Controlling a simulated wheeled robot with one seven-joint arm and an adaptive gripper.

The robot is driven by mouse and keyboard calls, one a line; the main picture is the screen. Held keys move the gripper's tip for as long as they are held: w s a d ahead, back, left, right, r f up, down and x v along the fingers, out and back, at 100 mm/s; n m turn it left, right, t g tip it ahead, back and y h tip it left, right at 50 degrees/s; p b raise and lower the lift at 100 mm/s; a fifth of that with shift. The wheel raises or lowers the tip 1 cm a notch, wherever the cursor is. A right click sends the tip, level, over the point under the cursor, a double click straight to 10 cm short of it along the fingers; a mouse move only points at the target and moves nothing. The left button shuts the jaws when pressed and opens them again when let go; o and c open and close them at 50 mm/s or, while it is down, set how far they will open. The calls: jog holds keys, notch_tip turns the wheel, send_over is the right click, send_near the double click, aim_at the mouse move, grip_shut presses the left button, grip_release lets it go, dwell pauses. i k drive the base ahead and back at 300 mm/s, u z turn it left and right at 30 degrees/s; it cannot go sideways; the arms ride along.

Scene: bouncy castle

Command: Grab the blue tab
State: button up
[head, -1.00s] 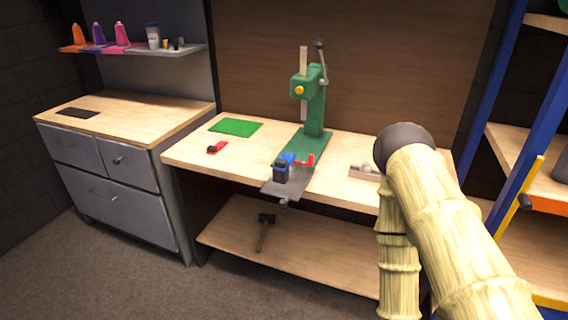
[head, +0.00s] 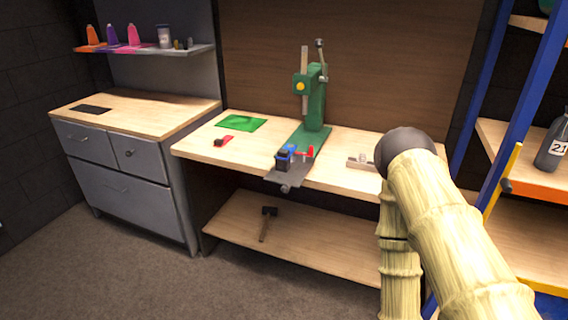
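A small blue piece (head: 291,149) shows at the foot of the green press (head: 314,108), on the workbench. It is partly hidden by a dark block (head: 282,160) on a grey plate at the bench's front edge. It is too small to tell its shape or whether it is a tab. A red piece (head: 304,153) lies just right of it. My gripper is not in view; my bent arm fills the right side, and its forearm runs down out of the picture, well right of the blue piece.
The wooden workbench (head: 200,150) carries a green sheet (head: 241,123), a small red item (head: 224,141) and a light block (head: 361,162). A hammer (head: 267,222) lies on its lower shelf. Grey drawers (head: 120,195) stand left, blue-framed shelving (head: 505,130) right. Open floor lies in front.

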aim_at(284, 154)
jog(key=k, duration=0.95)
jog(key=u, duration=0.8)
jog(key=i, duration=0.75)
jog(key=u, duration=0.5)
jog(key=i, duration=0.75)
jog(key=z, duration=0.85)
jog(key=i, duration=0.6)
jog(key=z, duration=0.7)
